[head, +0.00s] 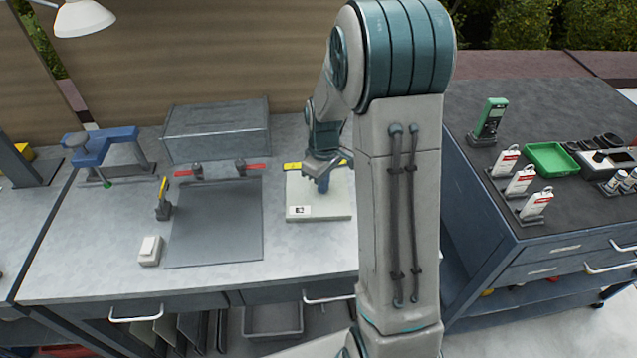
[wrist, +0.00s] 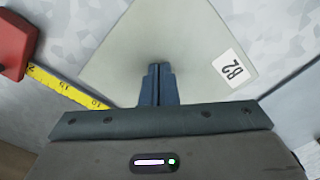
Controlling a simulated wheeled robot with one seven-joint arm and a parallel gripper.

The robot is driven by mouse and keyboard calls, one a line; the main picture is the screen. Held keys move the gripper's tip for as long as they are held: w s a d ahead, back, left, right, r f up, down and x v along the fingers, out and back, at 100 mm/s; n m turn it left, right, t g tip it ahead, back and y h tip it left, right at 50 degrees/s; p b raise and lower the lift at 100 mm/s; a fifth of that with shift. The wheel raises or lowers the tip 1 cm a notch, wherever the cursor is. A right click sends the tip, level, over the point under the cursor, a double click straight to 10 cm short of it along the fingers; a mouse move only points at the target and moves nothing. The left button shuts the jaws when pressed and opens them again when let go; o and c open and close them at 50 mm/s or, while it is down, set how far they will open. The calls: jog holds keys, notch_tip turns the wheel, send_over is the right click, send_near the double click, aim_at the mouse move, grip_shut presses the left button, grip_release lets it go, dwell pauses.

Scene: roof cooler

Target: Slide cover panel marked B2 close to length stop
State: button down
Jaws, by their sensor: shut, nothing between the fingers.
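The cover panel (head: 335,205) is a pale, flat square lying on the grey workbench. Its white label sits near the front left corner in the head view and reads B2 in the wrist view, where the panel (wrist: 185,40) fills the middle. My gripper (head: 323,188) points down over the panel. In the wrist view its fingers (wrist: 158,68) are together with nothing between them, and the tips are at or just above the panel; contact cannot be told. I cannot make out which part is the length stop.
A yellow measuring strip (wrist: 65,86) runs from a red block (wrist: 14,45) towards the panel. Left of the panel lies a dark grey plate (head: 215,225), with red-handled clamps (head: 240,168) and a grey box (head: 217,130) behind it. A white block (head: 150,250) stands at front left.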

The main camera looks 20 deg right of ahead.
aim_at(343, 190)
jog(key=shift+s+d+f, duration=0.1)
jog(key=shift+s+d, duration=0.1)
jog(key=shift+d, duration=0.6)
jog(key=shift+s+d+r, duration=0.1)
jog(key=shift+s+d, duration=0.15)
jog(key=shift+d, duration=0.5)
jog(key=shift+s+d+f, duration=0.1)
jog(key=shift+s+d, duration=0.1)
jog(key=shift+d, duration=0.6)
jog(key=shift+d, duration=0.1)
jog(key=shift+s+d, duration=0.2)
jog(key=shift+d, duration=0.5)
jog(key=shift+w+r+p, duration=0.1)
jog(key=shift+r+p, duration=2.3)
jog(key=shift+r, duration=1.2)
